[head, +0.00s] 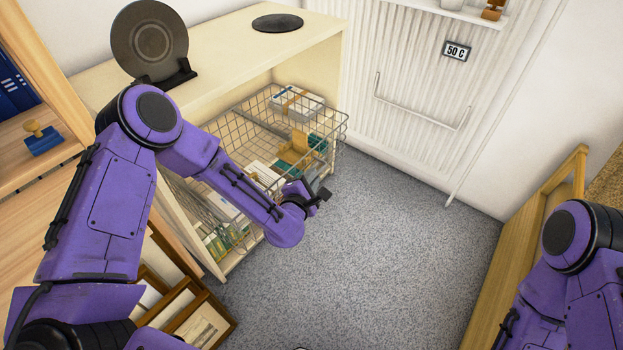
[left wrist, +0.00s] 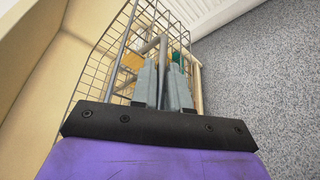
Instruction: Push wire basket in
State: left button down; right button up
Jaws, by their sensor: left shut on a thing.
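The wire basket (head: 240,135) sits in the cream shelf unit (head: 225,45) and sticks out of its open front over the carpet. It holds white packets, a tan block-like item and teal items. My left gripper (head: 318,193) is at the basket's front side, and my forearm hides part of that side. In the left wrist view my two grey fingers (left wrist: 163,90) are close together on the basket's wire, with the mesh (left wrist: 100,65) spreading to the left. The exact wire between the fingertips is hard to make out. My right gripper is out of view; only its arm shows at the right.
A dark round plate on a stand (head: 150,40) and a flat black disc (head: 277,23) are on top of the unit. Framed prints (head: 190,315) lean below left. A radiator (head: 420,90) stands behind, a wooden frame (head: 525,250) at right. The carpet (head: 390,240) between is clear.

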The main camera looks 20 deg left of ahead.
pick_arm(q)
jog(key=w+a, duration=0.2)
jog(key=a, duration=0.4)
jog(key=w+a+b, duration=0.1)
jog(key=w+a, duration=0.1)
jog(key=a, duration=0.4)
jog(key=w+a, duration=0.2)
jog(key=a, duration=0.4)
jog(key=shift+w+a+f+b, duration=0.1)
jog(key=shift+w+a+b, duration=0.05)
jog(key=shift+w+b, duration=0.2)
jog(key=shift+w+a, duration=0.2)
jog(key=shift+a, duration=0.55)
jog(key=shift+a+r, duration=0.1)
jog(key=shift+r, duration=0.1)
